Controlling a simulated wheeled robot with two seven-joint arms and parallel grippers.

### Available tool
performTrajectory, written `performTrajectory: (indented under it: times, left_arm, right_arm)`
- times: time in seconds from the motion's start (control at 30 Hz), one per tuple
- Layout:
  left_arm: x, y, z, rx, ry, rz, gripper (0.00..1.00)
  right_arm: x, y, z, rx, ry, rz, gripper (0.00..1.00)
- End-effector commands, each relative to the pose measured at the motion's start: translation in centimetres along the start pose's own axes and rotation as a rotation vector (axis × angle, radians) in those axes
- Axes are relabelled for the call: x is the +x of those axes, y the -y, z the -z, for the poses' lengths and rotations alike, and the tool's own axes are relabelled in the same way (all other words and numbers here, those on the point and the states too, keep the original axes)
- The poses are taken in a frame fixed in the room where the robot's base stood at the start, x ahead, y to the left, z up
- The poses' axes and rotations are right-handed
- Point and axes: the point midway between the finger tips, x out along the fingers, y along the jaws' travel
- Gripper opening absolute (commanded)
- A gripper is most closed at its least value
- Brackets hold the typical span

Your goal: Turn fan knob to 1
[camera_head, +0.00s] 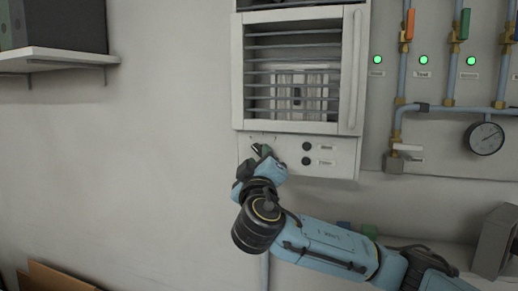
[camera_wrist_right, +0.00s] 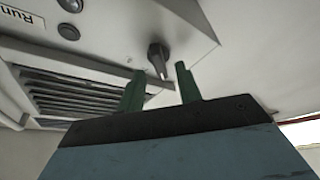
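The fan knob is a dark pointer knob (camera_wrist_right: 157,55) on the light panel below the fan vent. In the right wrist view it sits between and just beyond the tips of my right gripper (camera_wrist_right: 160,68). The two green fingers are apart, with a gap on each side of the knob. In the head view my right gripper (camera_head: 262,151) is at the upper left of the control panel (camera_head: 343,165) and covers most of the knob area. The number markings around the knob are not readable. My left gripper is not in view.
Two round black buttons (camera_head: 306,153) with labels are right of the knob. The slatted vent (camera_head: 290,55) is above. Pipes, green lights and a gauge (camera_head: 485,138) are on the wall at right. The wall at left is bare below a shelf (camera_head: 60,58).

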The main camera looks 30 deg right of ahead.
Motion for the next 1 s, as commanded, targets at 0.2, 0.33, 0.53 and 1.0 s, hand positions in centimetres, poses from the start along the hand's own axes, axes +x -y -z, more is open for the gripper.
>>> performTrajectory:
  times: [0.2,0.33,0.53,1.0]
  left_arm:
    - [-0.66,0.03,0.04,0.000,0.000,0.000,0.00]
    - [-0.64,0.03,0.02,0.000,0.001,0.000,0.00]
    - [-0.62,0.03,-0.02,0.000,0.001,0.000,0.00]
    - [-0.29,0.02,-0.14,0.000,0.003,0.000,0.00]
  right_arm:
    - [1.57,-0.04,0.00,0.000,0.000,-0.001,0.35]
    - [1.66,0.03,-0.03,0.001,-0.001,0.000,0.35]
    - [1.62,0.03,-0.03,0.001,-0.001,0.000,0.27]
    - [1.58,0.09,-0.07,0.007,0.000,-0.002,0.00]
